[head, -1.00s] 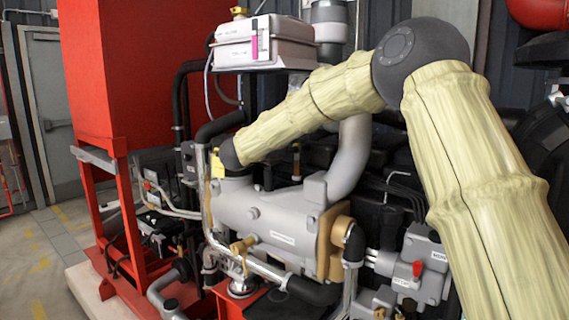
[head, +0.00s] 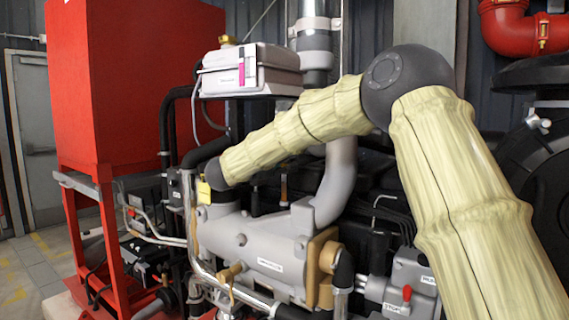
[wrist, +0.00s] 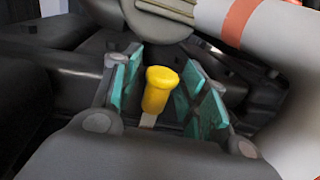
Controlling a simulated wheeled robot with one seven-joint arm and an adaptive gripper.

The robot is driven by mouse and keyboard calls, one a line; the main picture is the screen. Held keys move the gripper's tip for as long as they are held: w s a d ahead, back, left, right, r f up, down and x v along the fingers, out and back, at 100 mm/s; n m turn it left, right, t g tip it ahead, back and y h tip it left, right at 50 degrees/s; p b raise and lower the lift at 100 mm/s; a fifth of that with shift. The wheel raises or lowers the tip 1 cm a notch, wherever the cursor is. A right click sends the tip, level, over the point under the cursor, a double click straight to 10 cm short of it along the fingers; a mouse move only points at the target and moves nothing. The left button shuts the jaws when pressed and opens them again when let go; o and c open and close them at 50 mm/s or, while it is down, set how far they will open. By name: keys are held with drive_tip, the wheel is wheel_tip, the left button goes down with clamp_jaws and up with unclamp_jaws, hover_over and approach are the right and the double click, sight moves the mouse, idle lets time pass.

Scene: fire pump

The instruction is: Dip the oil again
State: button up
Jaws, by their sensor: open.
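A yellow dipstick handle (wrist: 159,88) with a rounded cap stands slightly tilted in the wrist view, with a short pale piece below it. My gripper (wrist: 162,96) is open, with one teal-padded finger on each side of the handle. Gaps show between the handle and both pads, so it is not clamped. The lower part of the dipstick is hidden. In the head view my arm reaches left over the grey engine (head: 262,245), and my gripper is hidden behind the engine and arm.
A pale pipe with an orange band (wrist: 240,20) lies close at the right of the wrist view. In the head view a light grey box (head: 250,70) sits above the arm's far end, and a red tank (head: 130,80) stands left. A yellow tag (head: 204,191) shows near the arm's end.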

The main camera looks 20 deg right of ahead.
drive_tip(key=v, duration=1.2)
